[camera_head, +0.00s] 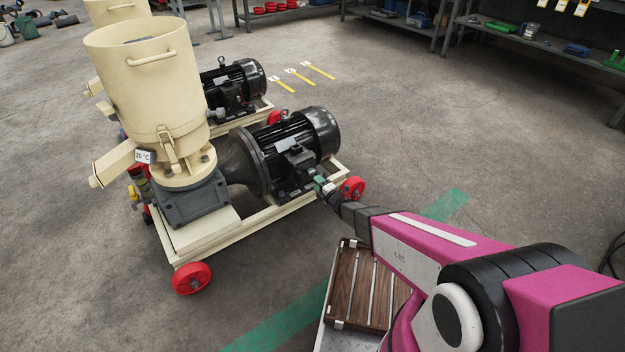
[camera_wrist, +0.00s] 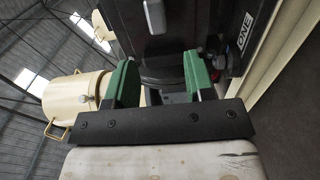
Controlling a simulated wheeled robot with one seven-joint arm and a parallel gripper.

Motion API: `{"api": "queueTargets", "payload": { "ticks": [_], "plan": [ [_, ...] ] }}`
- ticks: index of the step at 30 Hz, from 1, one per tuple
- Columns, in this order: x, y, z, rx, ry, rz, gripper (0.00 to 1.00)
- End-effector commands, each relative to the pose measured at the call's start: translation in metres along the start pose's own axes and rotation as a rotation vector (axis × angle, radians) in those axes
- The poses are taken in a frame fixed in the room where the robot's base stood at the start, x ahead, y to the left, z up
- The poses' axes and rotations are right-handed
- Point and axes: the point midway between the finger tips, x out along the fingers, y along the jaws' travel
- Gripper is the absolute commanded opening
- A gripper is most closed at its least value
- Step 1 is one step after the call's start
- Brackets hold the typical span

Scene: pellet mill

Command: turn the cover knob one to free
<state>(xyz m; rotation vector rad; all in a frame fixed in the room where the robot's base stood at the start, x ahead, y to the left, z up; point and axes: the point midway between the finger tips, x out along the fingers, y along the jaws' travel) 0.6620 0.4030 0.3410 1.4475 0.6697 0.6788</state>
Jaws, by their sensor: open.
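The nearer pellet mill (camera_head: 150,80) is cream, with a black motor (camera_head: 300,145) at its right end. My gripper (camera_head: 322,186) is at the motor's front right side, close to the dark box on it. In the wrist view my gripper (camera_wrist: 161,79) is open, its two green fingers apart. A dark, rounded part shows behind and between the fingers; I cannot tell whether it is the knob or whether they touch it. A white label reading ONE (camera_wrist: 246,31) is on the dark box to the right. No cover knob can be clearly made out.
A second pellet mill with its own black motor (camera_head: 232,88) stands behind. Red wheels (camera_head: 191,278) and the cream frame are low around the near mill. A wooden slatted rack (camera_head: 352,290) is below my arm. Shelves (camera_head: 540,45) line the back; the floor at right is open.

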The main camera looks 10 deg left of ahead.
Motion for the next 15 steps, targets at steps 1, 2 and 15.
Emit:
{"api": "queueTargets", "payload": {
  "ticks": [1, 2, 15],
  "plan": [
    [-0.012, 0.002, -0.001, 0.0, -0.001, 0.0, 0.49],
    [-0.017, 0.002, 0.0, 0.0, -0.001, 0.0, 0.49],
    [-0.033, 0.0, 0.0, 0.0, 0.0, 0.001, 0.49]
  ]
}}
